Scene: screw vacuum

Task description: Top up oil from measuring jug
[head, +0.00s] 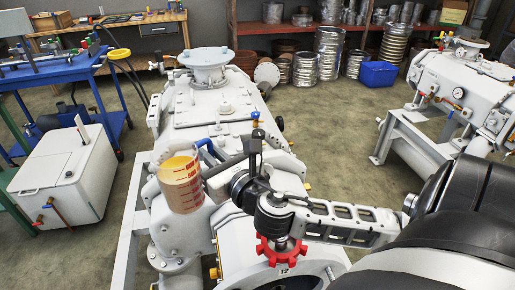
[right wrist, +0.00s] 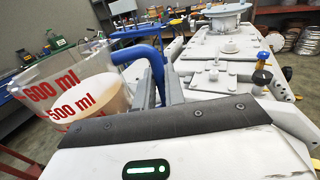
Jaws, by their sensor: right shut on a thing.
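The measuring jug (head: 181,186) is clear with red marks and a blue handle (head: 207,147). It holds amber oil; the right wrist view shows the jug (right wrist: 78,92) with the oil close to its 500 ml mark. My right gripper (head: 212,163) is shut on the handle and holds the jug over the near left side of the grey pump (head: 215,110). The jug leans a little in the head view. No oil is seen leaving it. My gripper and wrist hide part of the pump's near end. My left gripper is not in view.
A red toothed handwheel (head: 280,249) sits at the pump's near end. A white tank (head: 66,172) and a blue cart (head: 60,68) stand at left. A second machine (head: 455,88) stands at right. Open floor (head: 335,125) lies between the machines.

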